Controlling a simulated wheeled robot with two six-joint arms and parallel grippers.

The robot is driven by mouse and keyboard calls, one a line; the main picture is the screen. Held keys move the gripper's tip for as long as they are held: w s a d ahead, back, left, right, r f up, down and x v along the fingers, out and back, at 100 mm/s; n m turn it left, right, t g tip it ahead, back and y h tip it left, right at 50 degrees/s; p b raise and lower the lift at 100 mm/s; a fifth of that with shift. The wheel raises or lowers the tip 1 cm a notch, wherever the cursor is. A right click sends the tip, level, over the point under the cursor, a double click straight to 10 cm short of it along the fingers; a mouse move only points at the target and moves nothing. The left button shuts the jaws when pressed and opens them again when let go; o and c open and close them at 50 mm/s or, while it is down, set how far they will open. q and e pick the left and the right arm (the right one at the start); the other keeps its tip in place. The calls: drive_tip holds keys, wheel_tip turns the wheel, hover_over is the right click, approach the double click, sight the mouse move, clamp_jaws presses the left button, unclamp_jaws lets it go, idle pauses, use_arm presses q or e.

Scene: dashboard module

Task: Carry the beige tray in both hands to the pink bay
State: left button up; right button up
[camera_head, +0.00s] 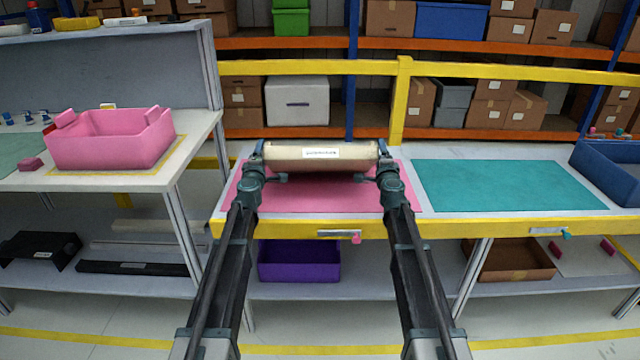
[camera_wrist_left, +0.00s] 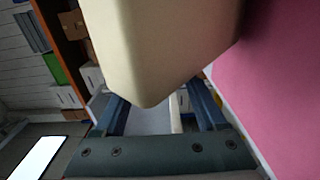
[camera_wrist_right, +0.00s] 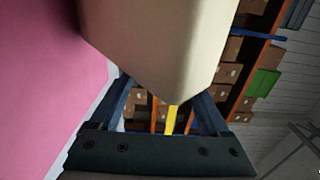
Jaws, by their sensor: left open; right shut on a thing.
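The beige tray (camera_head: 290,157), with a white label on its near side, is over the far part of the pink bay (camera_head: 310,196). Whether its underside touches the bay is unclear. My left gripper (camera_head: 260,160) is at the tray's left end, with its jaws open around that end. My right gripper (camera_head: 382,160) is at the right end, shut on the tray. The tray also fills the upper middle of the left wrist view (camera_wrist_left: 155,45) and the right wrist view (camera_wrist_right: 160,45). The fingertips are partly hidden behind it.
A teal mat (camera_head: 505,186) lies right of the pink bay, with a blue bin (camera_head: 610,170) beyond it. A pink bin (camera_head: 110,140) stands on the left table. A yellow rail (camera_head: 330,68) runs behind the bench. A purple bin (camera_head: 298,262) sits below.

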use_arm(q)
drive_tip(key=shift+a, duration=0.3)
drive_tip(key=o, duration=0.4)
drive_tip(key=shift+a, duration=0.1)
use_arm(e)
drive_tip(key=shift+d, duration=0.5)
drive_tip(key=o, duration=0.4)
drive_tip(key=shift+d, duration=0.1)
use_arm(q)
drive_tip(key=shift+s, duration=0.1)
drive_tip(key=s, duration=1.1)
drive_tip(key=shift+s, duration=0.4)
use_arm(e)
drive_tip(key=s, duration=1.2)
